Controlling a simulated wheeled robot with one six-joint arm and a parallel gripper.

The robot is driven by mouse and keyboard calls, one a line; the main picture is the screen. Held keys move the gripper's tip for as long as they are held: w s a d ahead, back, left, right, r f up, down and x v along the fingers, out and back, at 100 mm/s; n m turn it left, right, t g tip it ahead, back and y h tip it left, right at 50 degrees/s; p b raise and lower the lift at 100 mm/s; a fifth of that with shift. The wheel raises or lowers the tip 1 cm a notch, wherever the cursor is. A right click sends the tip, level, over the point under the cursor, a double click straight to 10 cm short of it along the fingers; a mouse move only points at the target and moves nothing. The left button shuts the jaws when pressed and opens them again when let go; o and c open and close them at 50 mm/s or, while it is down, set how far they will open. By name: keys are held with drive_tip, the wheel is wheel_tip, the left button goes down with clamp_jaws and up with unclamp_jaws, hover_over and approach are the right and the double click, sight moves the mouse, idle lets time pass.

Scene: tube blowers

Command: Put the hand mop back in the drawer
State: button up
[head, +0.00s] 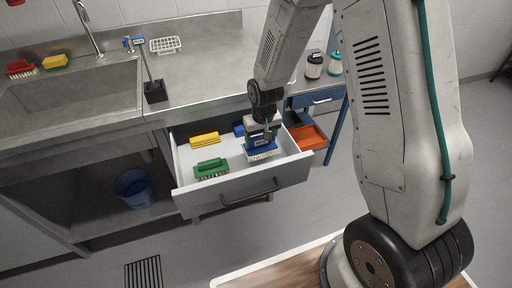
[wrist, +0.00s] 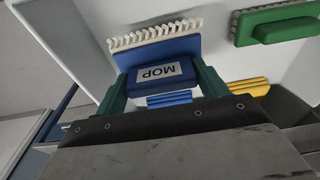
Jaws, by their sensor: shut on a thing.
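The hand mop is blue with a white fringe and a "MOP" label; it shows in the wrist view (wrist: 160,58) and in the head view (head: 261,152). My gripper (head: 262,138) is shut on it, with green fingers on either side of its handle in the wrist view (wrist: 160,88). The drawer (head: 240,186) is pulled open below the counter. The mop is over the right part of the drawer's inside; I cannot tell whether it touches the floor of the drawer.
In the drawer are a green brush (head: 211,169), a yellow item (head: 205,140) and a blue item (head: 239,130) behind the mop. An orange tray (head: 308,137) is right of the drawer. A sink (head: 70,100) is at left and a blue bucket (head: 134,188) below. The drawer's front middle is clear.

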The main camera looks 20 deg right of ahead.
sight(261, 146)
drive_tip(key=shift+f, duration=2.6)
drive_tip(key=o, duration=1)
drive_tip(key=shift+f, duration=0.15)
